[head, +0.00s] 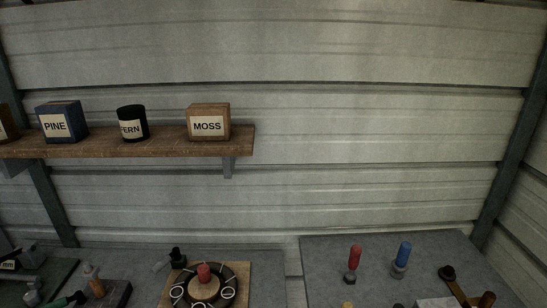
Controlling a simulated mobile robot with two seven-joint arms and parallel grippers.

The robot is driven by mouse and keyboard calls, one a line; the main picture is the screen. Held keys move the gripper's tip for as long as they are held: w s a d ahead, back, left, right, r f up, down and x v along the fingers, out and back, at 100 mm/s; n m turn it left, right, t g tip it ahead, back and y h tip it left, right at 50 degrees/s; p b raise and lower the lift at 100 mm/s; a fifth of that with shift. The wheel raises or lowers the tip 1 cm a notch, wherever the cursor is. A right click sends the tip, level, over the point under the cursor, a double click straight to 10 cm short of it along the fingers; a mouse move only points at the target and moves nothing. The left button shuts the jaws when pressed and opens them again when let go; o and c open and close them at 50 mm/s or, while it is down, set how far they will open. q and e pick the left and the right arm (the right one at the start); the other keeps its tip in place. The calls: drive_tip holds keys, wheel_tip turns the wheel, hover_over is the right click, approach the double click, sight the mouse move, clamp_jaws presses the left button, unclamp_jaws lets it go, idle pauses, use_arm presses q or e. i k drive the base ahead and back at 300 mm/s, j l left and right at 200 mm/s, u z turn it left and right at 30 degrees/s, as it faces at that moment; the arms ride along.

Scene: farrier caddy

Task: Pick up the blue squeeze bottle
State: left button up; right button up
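A blue upright object (403,254) stands on the right grey bench top, near its back edge. It has a rounded blue upper part and a grey lower part. It is the only small blue upright thing on the benches, but it is too small to tell for sure that it is the squeeze bottle. A similar red object (355,257) with a dark lower part stands to its left, apart from it. Neither of my grippers shows in the head view.
The right bench top (325,247) also holds dark and brown tools (449,273) at the right. The left bench holds a dark ring (232,271) on a wooden board and a dark tray (120,292). A wooden shelf (170,146) on the wall carries PINE, FERN and MOSS containers.

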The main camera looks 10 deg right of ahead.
sight(399, 265)
drive_tip(key=z, duration=1.4)
